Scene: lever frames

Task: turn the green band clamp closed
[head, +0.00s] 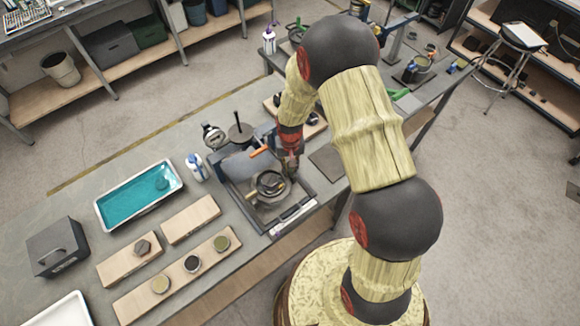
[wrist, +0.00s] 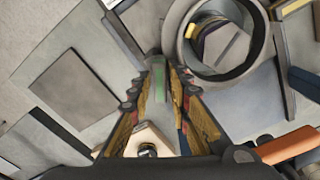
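A dark grey ring (wrist: 262,45), which looks like the round clamp, stands in a fixture; it also shows in the head view (head: 257,190). Yellow and dark parts are inside it. A small green piece (wrist: 159,78), seemingly the green clamp's lever, stands beside the ring in the wrist view. My gripper (wrist: 162,82) points down with its fingers on either side of this green piece. A gap shows between the fingers, so it looks open; contact is unclear. In the head view my gripper (head: 290,165) is just behind the ring, and the green piece is hidden.
An orange handle (wrist: 288,145) lies near my gripper; it also shows in the head view (head: 260,151). A teal-filled tray (head: 110,217), wooden boards (head: 190,217) and a dark box (head: 57,262) stand to the left. A flat dark plate (wrist: 73,90) lies beside the fixture.

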